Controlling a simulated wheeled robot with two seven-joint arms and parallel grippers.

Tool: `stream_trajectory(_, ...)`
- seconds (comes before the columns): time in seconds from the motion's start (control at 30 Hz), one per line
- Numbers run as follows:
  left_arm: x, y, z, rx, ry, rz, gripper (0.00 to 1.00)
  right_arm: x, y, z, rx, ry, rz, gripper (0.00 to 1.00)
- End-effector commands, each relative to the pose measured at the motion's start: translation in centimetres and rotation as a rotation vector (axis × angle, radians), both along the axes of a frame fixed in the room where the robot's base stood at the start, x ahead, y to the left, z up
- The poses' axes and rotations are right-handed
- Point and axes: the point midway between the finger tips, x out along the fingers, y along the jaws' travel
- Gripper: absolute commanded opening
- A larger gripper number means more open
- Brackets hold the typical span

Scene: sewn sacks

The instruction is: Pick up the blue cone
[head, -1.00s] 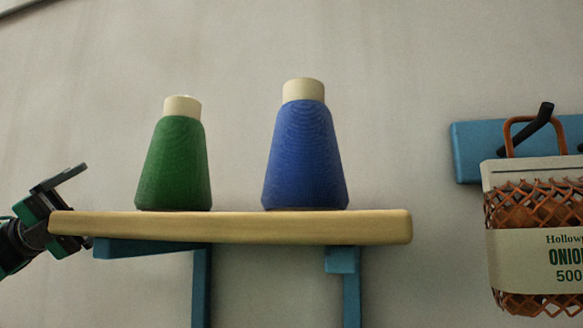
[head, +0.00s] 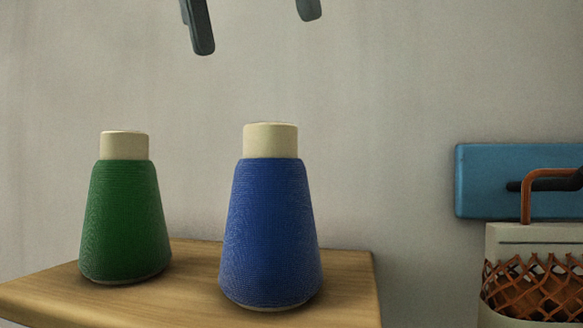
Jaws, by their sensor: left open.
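The blue cone (head: 269,232) is a blue thread cone with a cream top. It stands upright on a wooden shelf (head: 345,290), right of the middle of the shelf. My left gripper (head: 256,28) shows only as two dark fingers at the top edge of the head view. The fingers are spread apart, empty, and above the blue cone with a clear gap to its top. The rest of the gripper is out of the picture. My right gripper is not in view.
A green cone (head: 125,222) with a cream top stands upright to the left on the same shelf, with a gap between the two.

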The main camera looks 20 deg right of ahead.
Motion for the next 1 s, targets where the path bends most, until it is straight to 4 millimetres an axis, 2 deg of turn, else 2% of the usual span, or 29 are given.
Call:
stream_trajectory(0.17,0.0,-0.3,-1.0,0.024,-0.013,0.02,0.88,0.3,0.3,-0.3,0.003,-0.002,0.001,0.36)
stream_trajectory(0.33,0.3,-0.7,-3.1,0.019,-0.012,0.016,0.88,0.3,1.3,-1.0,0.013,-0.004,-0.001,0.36)
stream_trajectory(0.4,0.6,-1.1,-4.7,0.021,-0.011,0.015,0.88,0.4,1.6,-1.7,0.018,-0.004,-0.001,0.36)
stream_trajectory(0.6,1.1,-1.8,-7.2,0.021,-0.013,0.017,0.88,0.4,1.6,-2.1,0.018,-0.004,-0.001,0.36)
stream_trajectory(0.8,1.3,-2.0,-8.1,0.018,-0.015,0.019,0.88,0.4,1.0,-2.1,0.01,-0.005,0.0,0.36)
stream_trajectory(1.0,1.4,-2.4,-9.4,0.02,-0.014,0.017,0.88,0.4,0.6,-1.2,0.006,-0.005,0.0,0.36)
